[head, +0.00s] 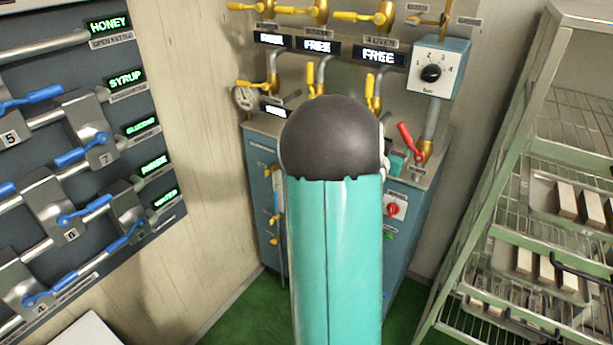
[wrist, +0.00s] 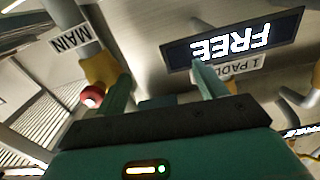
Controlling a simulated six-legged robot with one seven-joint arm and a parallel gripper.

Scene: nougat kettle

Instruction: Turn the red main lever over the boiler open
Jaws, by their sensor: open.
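The red main lever (head: 408,140) stands tilted up to the left from a brass valve (head: 425,152) on the pipe at the right of the boiler top (head: 262,125). In the wrist view the red lever (wrist: 92,97) shows end-on below the brass valve body (wrist: 101,69), close to a label reading MAIN (wrist: 70,40). My gripper (wrist: 165,85) is open, with nothing seen between its fingers. The lever is just outside the left finger in that view; I cannot tell whether they touch. In the head view my arm hides most of the gripper.
Yellow valve levers (head: 370,88) and displays reading FREE (head: 378,56) are near the gripper. A dial box (head: 438,66) is above the red lever. A wire rack with trays (head: 510,240) stands at the right, and a panel of blue levers (head: 85,155) at the left.

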